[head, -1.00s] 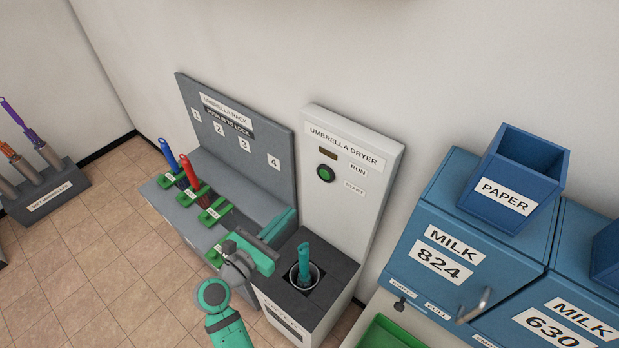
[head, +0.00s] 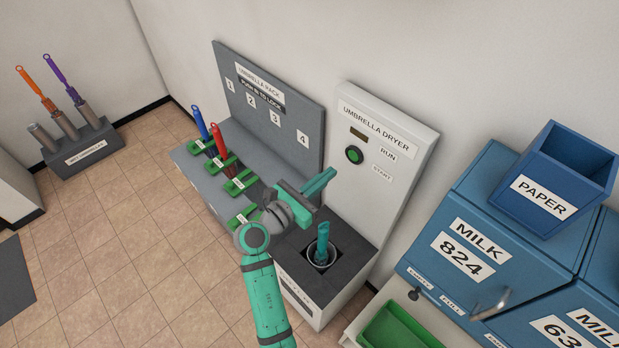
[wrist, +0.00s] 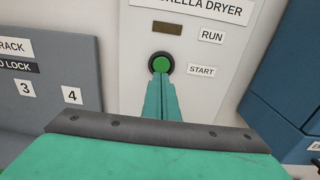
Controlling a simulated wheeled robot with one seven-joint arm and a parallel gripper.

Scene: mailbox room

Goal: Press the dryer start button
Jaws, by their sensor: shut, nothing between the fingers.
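In the wrist view the fingertips (wrist: 160,78) overlap the button's lower edge. In the head view they appear short of it. A teal umbrella (head: 322,243) stands in the dryer's round opening.
The grey umbrella rack (head: 285,125) with blue and red umbrellas stands left of the dryer. Blue mailboxes (head: 490,215), a PAPER bin (head: 560,175) and a green tray (head: 400,328) are at right. A wet-umbrella stand (head: 85,150) is far left. Tiled floor between is clear.

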